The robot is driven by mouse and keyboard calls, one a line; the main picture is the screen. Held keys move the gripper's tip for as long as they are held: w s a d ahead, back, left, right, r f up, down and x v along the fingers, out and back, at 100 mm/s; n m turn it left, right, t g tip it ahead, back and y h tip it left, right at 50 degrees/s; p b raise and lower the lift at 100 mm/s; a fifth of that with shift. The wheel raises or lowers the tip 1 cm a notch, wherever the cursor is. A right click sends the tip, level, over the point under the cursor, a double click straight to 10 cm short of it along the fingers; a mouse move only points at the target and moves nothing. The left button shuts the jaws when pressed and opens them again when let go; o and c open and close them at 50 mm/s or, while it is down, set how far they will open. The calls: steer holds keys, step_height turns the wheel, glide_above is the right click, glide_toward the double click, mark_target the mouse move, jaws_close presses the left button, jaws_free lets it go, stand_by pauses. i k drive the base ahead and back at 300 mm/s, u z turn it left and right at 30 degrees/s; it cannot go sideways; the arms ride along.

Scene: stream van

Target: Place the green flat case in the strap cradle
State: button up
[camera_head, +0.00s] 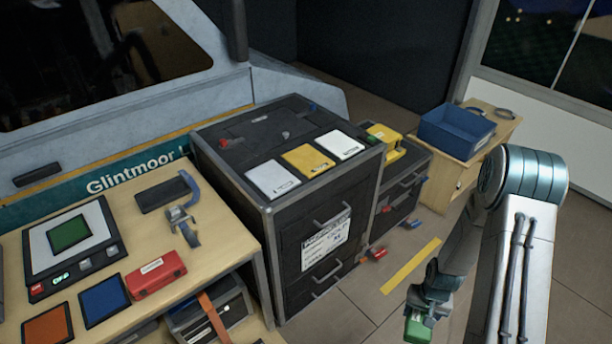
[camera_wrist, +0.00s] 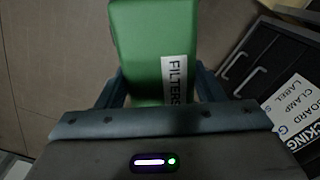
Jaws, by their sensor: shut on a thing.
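The green flat case (camera_wrist: 150,50), with a white label reading FILTERS, is between the fingers of my gripper (camera_wrist: 160,90) in the wrist view. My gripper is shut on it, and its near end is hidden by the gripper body. In the head view, the green case (camera_head: 417,327) shows at the lower right below my gripper (camera_head: 425,308), in the air over the floor. A dark holder with an orange strap (camera_head: 213,316), which looks like the strap cradle, sits under the wooden bench at the bottom. It is left of my gripper and well apart from it, partly cut off.
The wooden bench (camera_head: 140,225) bears a scale-like device (camera_head: 100,217), a red case (camera_head: 157,274), blue and orange squares and a blue-handled tool. A black drawer cabinet (camera_head: 300,225) stands between bench and arm. A blue bin (camera_head: 455,131) sits behind. The floor near my gripper looks clear.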

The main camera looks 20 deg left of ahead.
mark_target(163, 195)
steer(key=u, duration=1.4)
